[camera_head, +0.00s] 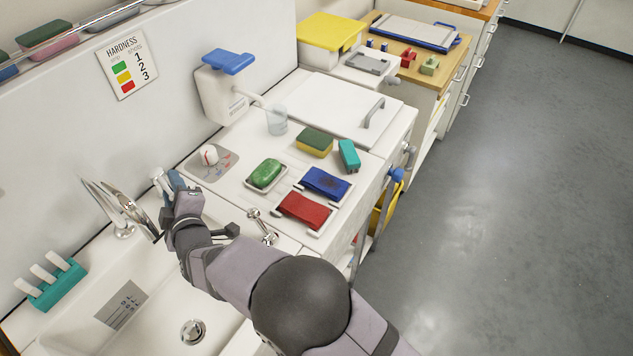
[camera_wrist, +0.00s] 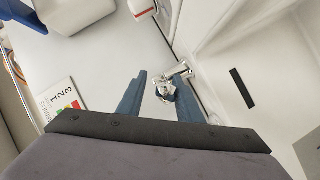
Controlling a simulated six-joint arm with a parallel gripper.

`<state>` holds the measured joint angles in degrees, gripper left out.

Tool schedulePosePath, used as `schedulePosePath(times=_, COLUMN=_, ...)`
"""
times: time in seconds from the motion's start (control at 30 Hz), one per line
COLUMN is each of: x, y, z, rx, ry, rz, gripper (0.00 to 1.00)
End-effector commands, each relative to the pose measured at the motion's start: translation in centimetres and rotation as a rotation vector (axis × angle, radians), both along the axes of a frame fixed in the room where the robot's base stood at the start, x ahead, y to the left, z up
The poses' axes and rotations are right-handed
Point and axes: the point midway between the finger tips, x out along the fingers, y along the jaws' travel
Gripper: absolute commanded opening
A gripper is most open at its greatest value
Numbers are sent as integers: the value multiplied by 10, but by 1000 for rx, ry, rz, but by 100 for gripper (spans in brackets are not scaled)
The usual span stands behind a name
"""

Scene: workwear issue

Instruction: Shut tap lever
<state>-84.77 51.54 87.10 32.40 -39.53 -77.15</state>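A chrome tap (camera_head: 123,230) with a curved spout stands at the back of the white sink on the left. My gripper (camera_head: 168,182) is just right of it in the head view, with blue fingers close to chrome parts there. In the wrist view my gripper (camera_wrist: 158,90) is open, its two blue fingers apart. A chrome tap fitting with a short lever (camera_wrist: 180,70) shows between and just beyond the fingertips. I cannot tell whether a finger touches it. My arm hides part of the sink and the fitting's base in the head view.
Another chrome fitting (camera_head: 262,228) stands at the counter's edge, right of my gripper. A green soap (camera_head: 266,172), a red cloth (camera_head: 303,209) and a blue cloth (camera_head: 325,183) lie on the counter. A white dispenser (camera_head: 217,95) hangs on the wall. A teal rack (camera_head: 58,287) stands left.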

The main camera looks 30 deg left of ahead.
Motion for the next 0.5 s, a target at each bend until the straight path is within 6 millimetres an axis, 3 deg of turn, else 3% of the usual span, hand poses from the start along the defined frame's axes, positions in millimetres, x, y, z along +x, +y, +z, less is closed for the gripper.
schedulePosePath(times=0.03, x=4, y=-2, z=-5, rx=-4, ry=-1, rz=18, gripper=32)
schedulePosePath(times=0.47, x=-30, y=-65, z=14, rx=-2, ry=1, rz=17, gripper=32)
schedulePosePath(times=0.5, x=-26, y=-70, z=18, rx=-2, ry=7, rz=10, gripper=32)
